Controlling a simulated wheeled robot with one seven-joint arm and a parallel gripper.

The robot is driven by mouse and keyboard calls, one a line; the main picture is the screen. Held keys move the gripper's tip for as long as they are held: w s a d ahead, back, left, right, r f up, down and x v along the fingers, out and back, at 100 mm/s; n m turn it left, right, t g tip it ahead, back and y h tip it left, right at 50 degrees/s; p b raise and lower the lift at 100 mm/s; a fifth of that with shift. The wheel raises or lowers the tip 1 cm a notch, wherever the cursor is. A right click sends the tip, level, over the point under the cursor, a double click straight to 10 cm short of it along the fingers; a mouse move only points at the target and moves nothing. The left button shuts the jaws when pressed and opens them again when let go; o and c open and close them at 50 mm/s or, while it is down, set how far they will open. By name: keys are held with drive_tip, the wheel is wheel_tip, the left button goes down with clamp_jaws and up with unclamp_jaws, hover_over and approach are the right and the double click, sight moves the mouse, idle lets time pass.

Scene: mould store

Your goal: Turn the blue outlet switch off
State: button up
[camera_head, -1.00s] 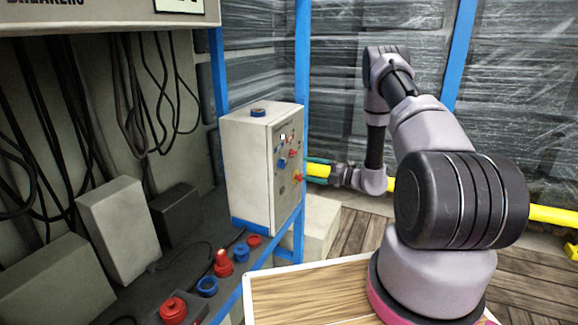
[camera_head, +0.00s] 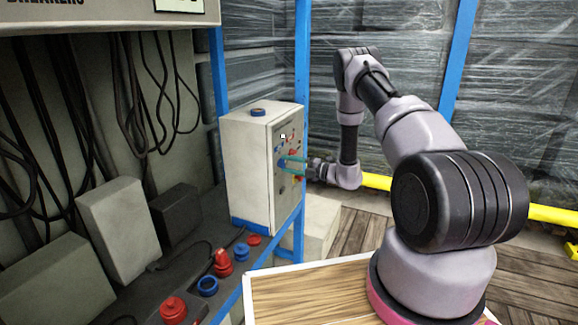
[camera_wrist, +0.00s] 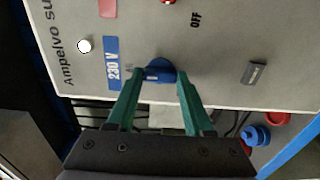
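The blue outlet switch (camera_wrist: 159,73) is a round knob beside a blue "230 V" label (camera_wrist: 113,63) on the face of a pale supply box (camera_head: 247,172). My gripper (camera_wrist: 160,79) has two green fingers, open, with one tip on each side of the knob. The fingers are very close to it; whether they touch cannot be told. An "OFF" mark (camera_wrist: 195,20) shows on the panel, nearer a red knob (camera_wrist: 169,2) at the top edge.
A white round lamp (camera_wrist: 83,46) and a dark rectangular part (camera_wrist: 254,73) are on the panel. Red and blue caps (camera_head: 222,262) lie on the bench beside the box. A blue post (camera_head: 302,60) stands behind it. A yellow pipe (camera_head: 550,215) runs along the right.

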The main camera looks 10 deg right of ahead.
clamp_jaws()
drive_tip(key=shift+n, duration=0.3)
drive_tip(key=n, duration=1.7)
drive_tip(key=shift+f, duration=0.1)
drive_tip(key=shift+n, duration=0.3)
drive_tip(key=o, duration=0.9)
unclamp_jaws()
